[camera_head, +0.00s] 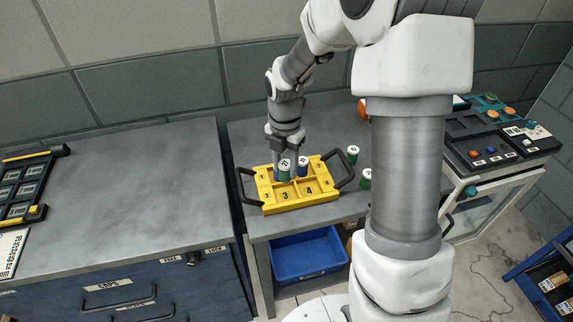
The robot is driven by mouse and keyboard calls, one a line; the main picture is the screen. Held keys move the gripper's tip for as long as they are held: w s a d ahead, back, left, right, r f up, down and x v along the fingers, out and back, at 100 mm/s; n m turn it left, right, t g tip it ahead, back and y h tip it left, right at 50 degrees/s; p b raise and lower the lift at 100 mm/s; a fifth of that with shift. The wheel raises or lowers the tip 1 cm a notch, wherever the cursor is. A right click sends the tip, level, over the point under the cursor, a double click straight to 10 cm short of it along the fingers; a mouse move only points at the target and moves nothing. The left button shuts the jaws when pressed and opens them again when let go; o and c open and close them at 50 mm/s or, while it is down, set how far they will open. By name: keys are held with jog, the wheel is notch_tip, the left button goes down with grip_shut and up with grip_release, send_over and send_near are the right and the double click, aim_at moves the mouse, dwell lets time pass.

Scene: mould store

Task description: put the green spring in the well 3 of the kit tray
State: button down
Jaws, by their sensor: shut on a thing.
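The yellow kit tray (272,208) with black side handles lies on the grey bench. Its front wells marked 3 (285,196) and 4 (309,190) show bare floors. My gripper (285,161) points down over the back part of the tray. It is shut on a green spring (284,174) with a white top, upright between the fingers. Whether the spring touches the tray floor I cannot tell. A blue piece (302,167) with a white top stands in the back right of the tray.
Two more green pieces with white tops stand right of the tray, one further back (352,154) and one nearer (365,179). A blue bin (306,258) sits below the bench. A control panel (497,140) is at the right. The left bench top (130,190) is mostly clear.

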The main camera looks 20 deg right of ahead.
aim_at(285, 178)
jog(key=shift+f+b, duration=1.7)
jog(key=shift+f, duration=0.75)
jog(key=shift+f, duration=0.65)
jog(key=shift+c, duration=1.8)
grip_release()
jog(key=c, duration=0.4)
jog(key=shift+o, duration=0.2)
jog(key=shift+r, duration=0.2)
jog(key=shift+r+p, duration=0.5)
jog(key=shift+p, duration=0.2)
